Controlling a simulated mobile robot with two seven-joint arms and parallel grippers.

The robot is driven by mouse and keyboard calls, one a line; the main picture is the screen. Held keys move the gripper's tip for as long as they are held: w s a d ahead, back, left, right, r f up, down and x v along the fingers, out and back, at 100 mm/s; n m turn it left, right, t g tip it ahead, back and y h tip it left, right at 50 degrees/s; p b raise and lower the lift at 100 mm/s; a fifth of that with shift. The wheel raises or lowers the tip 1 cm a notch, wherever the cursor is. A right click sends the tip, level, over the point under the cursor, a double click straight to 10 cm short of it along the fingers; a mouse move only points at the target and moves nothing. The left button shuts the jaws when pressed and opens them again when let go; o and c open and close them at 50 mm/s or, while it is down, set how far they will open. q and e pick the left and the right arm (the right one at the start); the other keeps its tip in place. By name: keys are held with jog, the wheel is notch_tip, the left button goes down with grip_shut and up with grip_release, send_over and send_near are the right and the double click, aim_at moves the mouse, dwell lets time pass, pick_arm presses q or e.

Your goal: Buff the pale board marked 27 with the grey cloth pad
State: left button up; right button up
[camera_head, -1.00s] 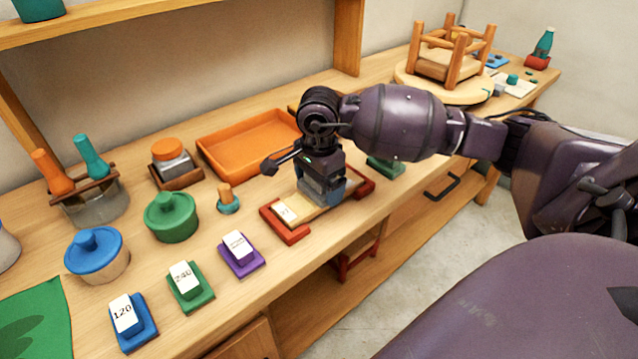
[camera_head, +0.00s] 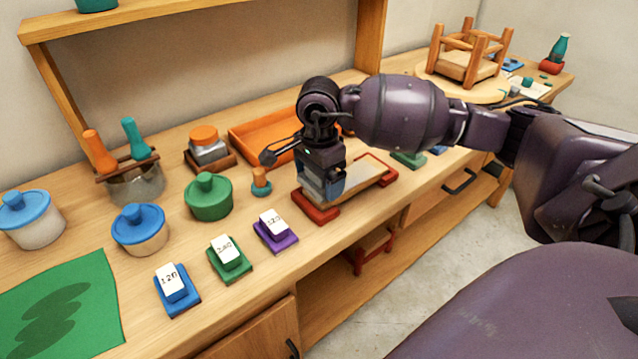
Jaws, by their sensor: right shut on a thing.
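The pale board (camera_head: 366,178) lies in a red holder (camera_head: 318,209) on the workbench. Its right part shows bare; its left end and any number there are hidden behind my right gripper. My right gripper (camera_head: 322,196) points down over the left end of the board, shut on the grey cloth pad, which is mostly hidden between and below the fingers. I cannot tell from this angle whether the pad touches the board. My left gripper is not in view.
Blue, green and purple numbered blocks (camera_head: 177,290) stand along the front edge. A green-lidded pot (camera_head: 208,197), a small knobbed tool (camera_head: 261,182) and an orange tray (camera_head: 268,134) are left of the holder. An upturned stool (camera_head: 468,58) is at the back right.

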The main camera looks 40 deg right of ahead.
jog(key=shift+d+r+p, duration=0.15)
jog(key=shift+r, duration=0.35)
jog(key=shift+d+r+p, duration=0.15)
jog(key=shift+r, duration=0.35)
jog(key=shift+a+r+p, duration=0.1)
jog(key=shift+r+p, duration=0.7)
jog(key=shift+r, duration=1.3)
jog(key=shift+f, duration=0.1)
